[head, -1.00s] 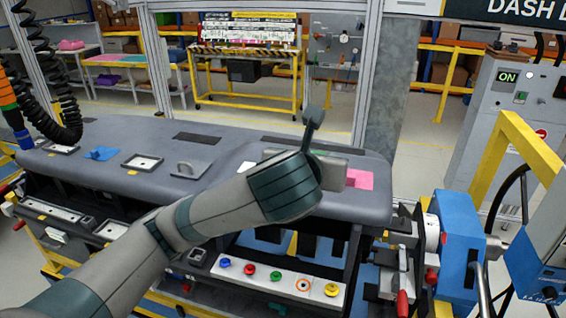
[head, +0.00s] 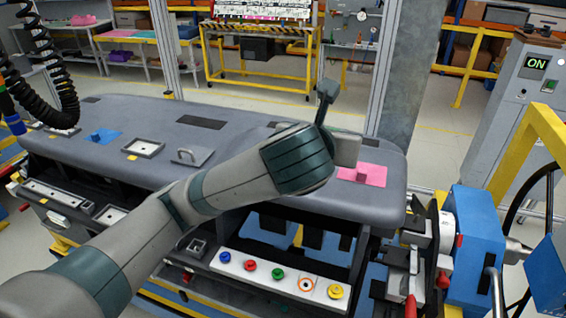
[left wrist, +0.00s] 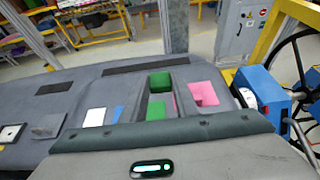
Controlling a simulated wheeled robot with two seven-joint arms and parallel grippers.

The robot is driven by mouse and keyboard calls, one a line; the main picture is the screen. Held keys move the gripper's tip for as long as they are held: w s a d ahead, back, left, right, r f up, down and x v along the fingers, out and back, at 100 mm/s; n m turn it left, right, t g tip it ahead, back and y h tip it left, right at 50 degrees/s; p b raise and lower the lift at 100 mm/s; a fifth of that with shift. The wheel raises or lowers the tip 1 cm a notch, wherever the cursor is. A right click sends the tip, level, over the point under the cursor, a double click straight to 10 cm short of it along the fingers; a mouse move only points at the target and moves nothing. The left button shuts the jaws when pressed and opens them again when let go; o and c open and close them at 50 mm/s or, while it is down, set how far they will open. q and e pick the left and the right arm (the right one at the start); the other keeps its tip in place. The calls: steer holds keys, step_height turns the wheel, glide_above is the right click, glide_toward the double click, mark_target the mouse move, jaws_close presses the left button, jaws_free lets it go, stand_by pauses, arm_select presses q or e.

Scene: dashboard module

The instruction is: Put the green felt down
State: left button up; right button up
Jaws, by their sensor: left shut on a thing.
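In the left wrist view, my left gripper (left wrist: 157,97) is shut on the green felt (left wrist: 160,82), which shows as bright green at its fingers above the grey dash panel. In the head view the arm hides the fingers and the felt. Whether the felt touches the panel cannot be told. A pink felt (head: 370,175) lies on the right part of the dash panel (head: 120,165), just right of my gripper. My right gripper is out of view.
A blue felt (head: 103,136) and a grey handle plate (head: 192,156) are on the panel's left part. A row of coloured knobs (head: 278,274) runs along the front. A blue machine (head: 475,245) stands close on the right. A yellow-framed rack (head: 262,55) stands behind.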

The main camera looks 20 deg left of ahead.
arm_select(q)
steer(key=a+f+p, duration=0.1)
steer(key=a+f, duration=0.1)
steer(key=a, duration=0.1)
steer(key=w+a+f, duration=0.1)
steer(key=a+f, duration=0.1)
steer(key=a, duration=0.2)
steer(key=w+a+f+p, duration=0.1)
steer(key=a+f, duration=0.1)
steer(key=a, duration=0.1)
steer(key=shift+w+a+f+p, duration=0.15)
steer(key=shift+w+p, duration=0.05)
steer(key=shift+p, duration=0.15)
steer(key=shift+a+f, duration=0.2)
steer(key=shift+a, duration=0.15)
steer(key=shift+w, duration=0.1)
steer(key=shift+f, duration=0.15)
steer(key=shift+f+p, duration=0.8)
steer(key=shift+f, duration=1.05)
steer(key=shift+f, duration=0.2)
